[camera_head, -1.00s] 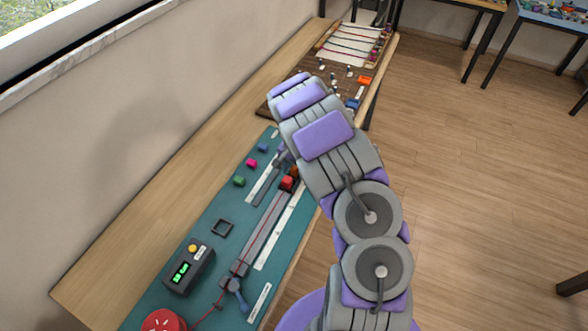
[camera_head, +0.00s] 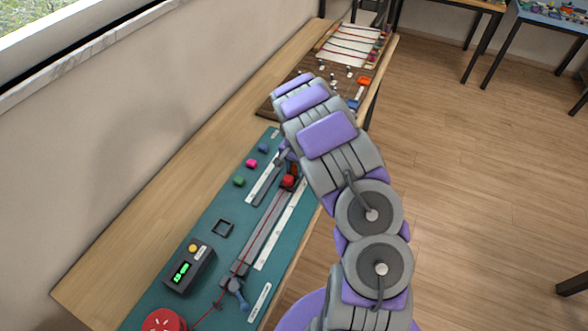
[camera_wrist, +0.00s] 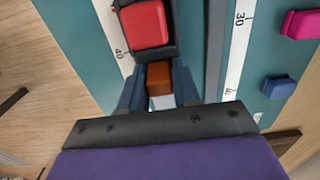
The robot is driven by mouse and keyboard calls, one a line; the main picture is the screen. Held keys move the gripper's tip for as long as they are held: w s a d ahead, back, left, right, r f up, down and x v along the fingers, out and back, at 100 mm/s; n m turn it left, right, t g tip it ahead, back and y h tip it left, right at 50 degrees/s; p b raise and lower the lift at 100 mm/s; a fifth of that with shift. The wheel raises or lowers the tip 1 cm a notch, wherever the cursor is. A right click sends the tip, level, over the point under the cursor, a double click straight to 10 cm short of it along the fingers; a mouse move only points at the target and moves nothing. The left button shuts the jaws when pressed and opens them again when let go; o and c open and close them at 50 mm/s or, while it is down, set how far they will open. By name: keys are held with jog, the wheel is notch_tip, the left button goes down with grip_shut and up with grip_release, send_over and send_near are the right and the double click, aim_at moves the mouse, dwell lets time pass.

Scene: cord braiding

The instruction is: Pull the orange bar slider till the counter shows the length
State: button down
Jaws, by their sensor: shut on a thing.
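The orange bar (camera_wrist: 159,78) of the slider sits between the two dark blue fingers of my gripper (camera_wrist: 158,88) in the wrist view, and the fingers are shut on it. The red block (camera_wrist: 145,24) on the dark slider carriage is just beyond the bar. In the head view the red block (camera_head: 288,181) is near the far end of the grey rail (camera_head: 262,226), and my arm hides most of the gripper. The counter (camera_head: 190,268) is a dark box with green lit digits too small to read. A red cord runs along the rail.
White scales flank the rail; a 40 mark (camera_wrist: 118,54) is beside the carriage. A red spool (camera_head: 163,321) is at the near end. Pink (camera_head: 252,163), green (camera_head: 239,181) and blue (camera_head: 263,148) blocks lie left of the rail. A brown board with small parts is beyond.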

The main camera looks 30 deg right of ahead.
jog(key=w+d, duration=0.2)
jog(key=shift+w+d, duration=0.25)
jog(key=shift+d, duration=0.15)
jog(key=shift+w+d, duration=0.1)
jog(key=shift+d, duration=0.25)
jog(key=c, duration=0.9)
grip_release()
notch_tip(320, 180, up, 17)
jog(key=p, duration=0.3)
jog(key=shift+w+r, duration=0.1)
